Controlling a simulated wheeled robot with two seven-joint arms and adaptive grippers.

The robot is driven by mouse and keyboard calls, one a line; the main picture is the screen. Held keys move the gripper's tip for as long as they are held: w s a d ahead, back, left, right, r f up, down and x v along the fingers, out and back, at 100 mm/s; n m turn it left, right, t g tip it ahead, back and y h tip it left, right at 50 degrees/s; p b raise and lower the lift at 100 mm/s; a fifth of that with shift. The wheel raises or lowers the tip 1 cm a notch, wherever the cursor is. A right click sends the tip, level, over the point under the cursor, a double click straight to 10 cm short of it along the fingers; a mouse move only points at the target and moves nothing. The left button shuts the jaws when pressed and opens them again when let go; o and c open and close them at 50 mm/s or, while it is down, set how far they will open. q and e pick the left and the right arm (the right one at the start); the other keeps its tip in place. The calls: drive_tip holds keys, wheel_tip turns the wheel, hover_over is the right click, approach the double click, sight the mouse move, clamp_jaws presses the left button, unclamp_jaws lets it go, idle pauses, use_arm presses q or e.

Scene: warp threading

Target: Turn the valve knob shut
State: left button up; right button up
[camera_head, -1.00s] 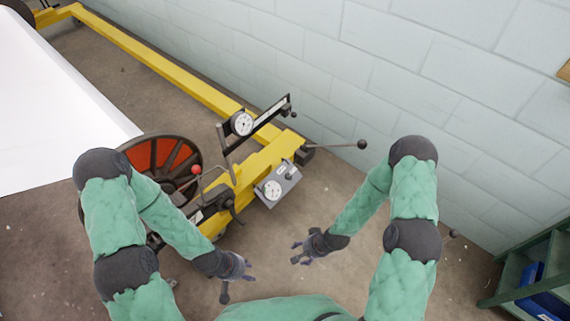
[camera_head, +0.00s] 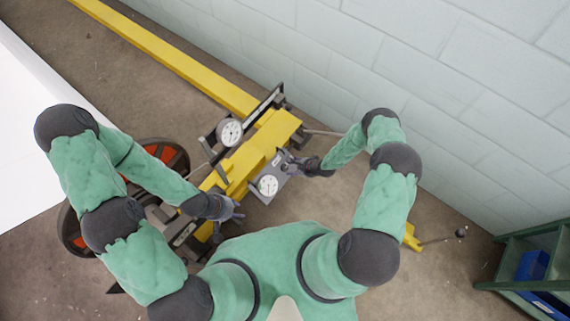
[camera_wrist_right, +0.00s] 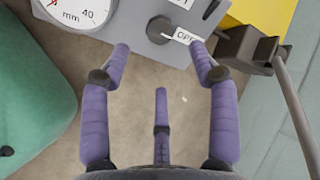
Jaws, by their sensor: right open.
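The valve knob (camera_wrist_right: 160,30) is dark and sits on a grey panel (camera_wrist_right: 140,14). A white tag reading "OPE…" (camera_wrist_right: 186,36) is beside the knob, partly covered by a fingertip. My right gripper (camera_wrist_right: 160,48) is open, its purple fingertips just short of the knob and on either side of it, with nothing held. In the head view the right gripper (camera_head: 288,164) is at the upper right of the grey gauge box (camera_head: 262,198) and hides the knob there. My left gripper (camera_head: 234,211) is lower left of the box; its jaw opening is too small to tell.
A round dial gauge (camera_head: 268,184) is on the box, and another gauge (camera_head: 230,132) stands on the yellow frame (camera_head: 262,142). A dark lever bracket (camera_wrist_right: 246,48) is close to the right fingers.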

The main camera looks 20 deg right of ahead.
sight(286, 168)
drive_tip(key=b+x, duration=0.3)
drive_tip(key=x, duration=0.6)
drive_tip(key=c, duration=1.1)
